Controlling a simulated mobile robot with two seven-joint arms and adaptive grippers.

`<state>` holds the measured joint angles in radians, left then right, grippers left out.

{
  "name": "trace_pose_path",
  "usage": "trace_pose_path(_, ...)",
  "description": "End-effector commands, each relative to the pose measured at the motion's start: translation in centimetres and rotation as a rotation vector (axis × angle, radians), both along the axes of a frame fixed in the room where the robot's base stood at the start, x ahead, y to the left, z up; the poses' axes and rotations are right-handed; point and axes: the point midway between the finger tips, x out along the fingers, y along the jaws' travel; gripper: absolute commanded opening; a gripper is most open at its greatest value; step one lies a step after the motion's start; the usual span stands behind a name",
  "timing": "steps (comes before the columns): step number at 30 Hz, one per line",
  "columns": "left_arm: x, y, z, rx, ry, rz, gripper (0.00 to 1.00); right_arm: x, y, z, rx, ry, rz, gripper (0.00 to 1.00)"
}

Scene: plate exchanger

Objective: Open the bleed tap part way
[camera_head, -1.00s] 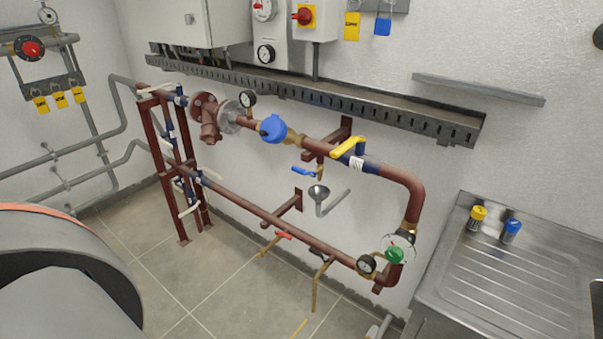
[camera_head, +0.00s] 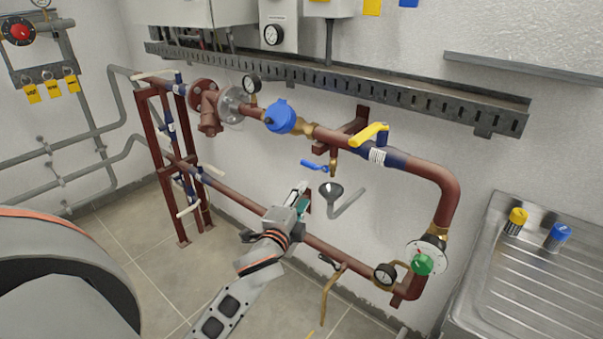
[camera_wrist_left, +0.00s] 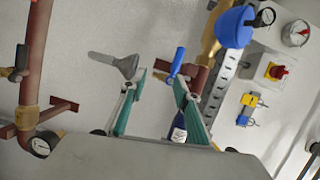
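The bleed tap is a small brass tap with a blue lever (camera_head: 313,165) under the upper red-brown pipe. Its lever points left, and its outlet is above a grey funnel (camera_head: 331,190). My left gripper (camera_head: 302,192) is below and slightly left of the lever, reaching up towards it. In the left wrist view its teal fingers (camera_wrist_left: 156,82) are apart with nothing held. The blue lever (camera_wrist_left: 177,62) shows just ahead of the fingertips, nearer the right finger; I cannot tell whether they touch. The funnel (camera_wrist_left: 127,66) is by the left finger. My right gripper is not in view.
A yellow-handled valve (camera_head: 371,134) and a blue-capped meter (camera_head: 281,117) sit on the upper pipe. The lower pipe (camera_head: 237,195) runs behind my left arm.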

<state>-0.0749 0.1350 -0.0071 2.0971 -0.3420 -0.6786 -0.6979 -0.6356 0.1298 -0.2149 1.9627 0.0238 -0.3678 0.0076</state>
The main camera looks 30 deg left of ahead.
Motion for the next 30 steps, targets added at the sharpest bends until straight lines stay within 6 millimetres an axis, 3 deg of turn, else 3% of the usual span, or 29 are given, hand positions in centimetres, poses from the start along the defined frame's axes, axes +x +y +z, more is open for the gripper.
trace_pose_path(3, 0.8, 1.4, 2.1, 0.091, -0.023, 0.037, 0.31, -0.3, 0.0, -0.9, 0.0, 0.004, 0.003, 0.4)
trace_pose_path(6, 1.3, 1.8, 2.9, 0.117, -0.029, 0.047, 0.31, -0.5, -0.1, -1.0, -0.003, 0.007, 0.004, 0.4)
trace_pose_path(21, 7.5, 3.8, 2.8, 0.113, -0.028, 0.046, 0.31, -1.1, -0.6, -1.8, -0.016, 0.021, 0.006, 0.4)
trace_pose_path(30, 8.3, 4.1, 2.8, 0.113, -0.027, 0.045, 0.31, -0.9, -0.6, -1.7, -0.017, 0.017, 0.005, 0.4)
